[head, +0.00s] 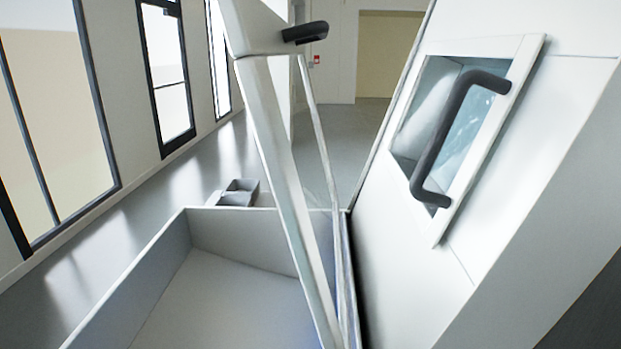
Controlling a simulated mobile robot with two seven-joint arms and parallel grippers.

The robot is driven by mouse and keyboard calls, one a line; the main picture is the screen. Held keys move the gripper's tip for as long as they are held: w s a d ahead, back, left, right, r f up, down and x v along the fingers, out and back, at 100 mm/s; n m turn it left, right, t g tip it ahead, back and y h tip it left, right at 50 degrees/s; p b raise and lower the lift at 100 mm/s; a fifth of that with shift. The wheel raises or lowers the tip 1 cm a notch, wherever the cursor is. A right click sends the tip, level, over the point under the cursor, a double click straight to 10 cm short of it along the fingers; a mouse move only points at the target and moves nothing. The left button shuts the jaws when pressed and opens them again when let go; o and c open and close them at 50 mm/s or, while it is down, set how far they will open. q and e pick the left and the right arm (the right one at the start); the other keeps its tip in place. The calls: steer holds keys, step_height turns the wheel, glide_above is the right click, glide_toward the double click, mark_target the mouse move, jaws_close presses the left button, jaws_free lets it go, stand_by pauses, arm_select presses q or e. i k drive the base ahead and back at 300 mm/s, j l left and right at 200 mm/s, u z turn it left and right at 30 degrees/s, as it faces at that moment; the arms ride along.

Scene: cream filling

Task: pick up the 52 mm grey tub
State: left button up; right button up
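I see no 52 mm grey tub that I can make out in the head view. Neither of my grippers is in view, so what they hold cannot be seen. The insides of the cabinet are mostly hidden behind its white front.
A large white open bin (200,240) fills the bottom; its visible floor looks empty. A white panel with a black handle (305,32) slants above it. At right stands a white cabinet (400,265) with a dark-handled window (455,135). Small grey open boxes (236,199) sit beyond the bin.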

mark_target(251, 186)
steer(key=j+u, duration=0.25)
steer(key=u, duration=0.25)
steer(key=i+j+u, duration=0.25)
steer(key=j, duration=0.2)
steer(key=i+j+u, duration=0.1)
steer(key=j+u, duration=0.15)
steer(key=j, duration=0.25)
steer(key=i+j+u, duration=0.25)
steer(key=j, duration=0.15)
steer(key=i+j+u, duration=0.25)
steer(key=i+j+z, duration=0.25)
steer(key=i, duration=0.3)
steer(key=i+j+z, duration=0.1)
steer(key=i+z, duration=0.15)
steer(key=i, duration=0.3)
steer(key=i+j+z, duration=0.25)
steer(key=i, duration=0.25)
steer(key=i+z, duration=0.45)
steer(key=i+j+z, duration=0.15)
steer(key=i+z, duration=0.2)
steer(key=z, duration=0.15)
steer(key=i+j+z, duration=0.25)
steer(key=i+z, duration=0.2)
steer(key=k, duration=0.05)
